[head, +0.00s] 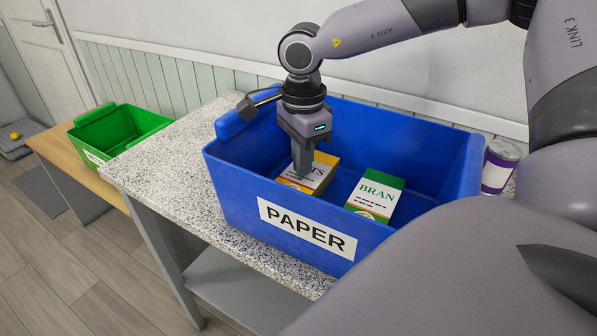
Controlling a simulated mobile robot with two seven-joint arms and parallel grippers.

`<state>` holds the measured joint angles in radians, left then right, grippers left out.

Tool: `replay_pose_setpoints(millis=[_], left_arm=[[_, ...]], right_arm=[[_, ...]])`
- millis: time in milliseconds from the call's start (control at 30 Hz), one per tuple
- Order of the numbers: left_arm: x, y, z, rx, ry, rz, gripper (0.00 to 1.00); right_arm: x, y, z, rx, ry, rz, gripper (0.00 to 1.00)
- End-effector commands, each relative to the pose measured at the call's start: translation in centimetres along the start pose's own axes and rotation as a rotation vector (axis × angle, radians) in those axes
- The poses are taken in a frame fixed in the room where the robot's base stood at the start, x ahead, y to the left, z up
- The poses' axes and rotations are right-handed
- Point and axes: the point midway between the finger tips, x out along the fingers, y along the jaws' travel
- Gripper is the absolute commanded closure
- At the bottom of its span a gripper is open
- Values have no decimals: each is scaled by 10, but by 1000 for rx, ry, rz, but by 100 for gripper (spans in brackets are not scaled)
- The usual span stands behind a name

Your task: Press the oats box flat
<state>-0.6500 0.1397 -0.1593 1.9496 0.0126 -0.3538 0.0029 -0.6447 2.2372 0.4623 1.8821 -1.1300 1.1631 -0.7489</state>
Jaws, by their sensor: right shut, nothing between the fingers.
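The oats box (318,174), yellow and white with only the end "TS" of its name showing, is in the blue bin (225,184) labelled PAPER. My right gripper (301,173) points down into the bin, shut, with its fingertips at the top of the oats box. The fingers and gripper body hide the box's left part. I cannot tell how far the box is pressed down, as the bin's front wall hides its lower part. My left gripper is not in view.
A green and white BRAN box (376,194) stands in the same bin, right of the oats box. A purple and white can (499,166) is on the speckled counter (165,165) right of the bin. A green bin (118,129) is on a wooden table at left.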

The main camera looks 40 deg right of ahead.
Motion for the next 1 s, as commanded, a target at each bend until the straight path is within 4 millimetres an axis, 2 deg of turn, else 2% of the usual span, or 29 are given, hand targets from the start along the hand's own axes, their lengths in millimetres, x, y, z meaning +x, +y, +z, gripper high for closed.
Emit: replay_pose_setpoints(millis=[233,633,833,1000], left_arm=[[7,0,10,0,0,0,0],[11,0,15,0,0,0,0],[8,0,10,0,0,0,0],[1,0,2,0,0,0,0]], right_arm=[[10,0,0,0,0,0,100],[17,5,-3,0,1,3,100],[10,5,-3,1,1,4,100],[-8,4,-2,0,0,2,100]])
